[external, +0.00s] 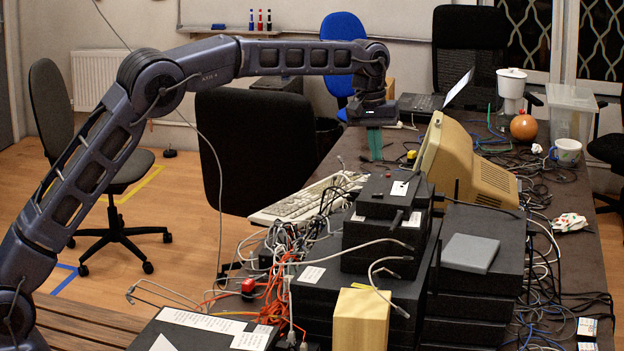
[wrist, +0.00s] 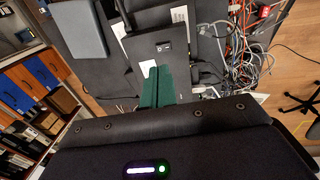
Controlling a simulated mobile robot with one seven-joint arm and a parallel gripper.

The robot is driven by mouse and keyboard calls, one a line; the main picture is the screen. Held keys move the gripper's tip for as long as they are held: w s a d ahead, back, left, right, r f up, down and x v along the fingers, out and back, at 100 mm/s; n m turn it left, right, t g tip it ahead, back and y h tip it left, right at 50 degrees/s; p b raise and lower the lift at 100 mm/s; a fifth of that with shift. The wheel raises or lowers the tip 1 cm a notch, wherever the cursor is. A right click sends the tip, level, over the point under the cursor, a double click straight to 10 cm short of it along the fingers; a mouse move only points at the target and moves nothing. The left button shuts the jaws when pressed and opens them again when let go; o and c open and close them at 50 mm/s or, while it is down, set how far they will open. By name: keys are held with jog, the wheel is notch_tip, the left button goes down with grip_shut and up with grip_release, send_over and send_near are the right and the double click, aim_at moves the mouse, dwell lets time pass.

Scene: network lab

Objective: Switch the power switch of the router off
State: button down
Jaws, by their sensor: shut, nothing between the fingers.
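The router appears to be the small black box (external: 378,205) on top of the stack of black devices, with short antennas at its side.
A beige monitor (external: 465,165) stands right of the router, close to my gripper. A white keyboard (external: 300,203) and tangled cables (external: 275,295) lie to the left. A grey flat box (external: 470,253) sits on the right stack. The air above the router is clear.

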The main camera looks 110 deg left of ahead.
aim_at(381, 194)
jog(key=f, duration=0.5)
jog(key=w+f, duration=0.1)
jog(key=f, duration=0.2)
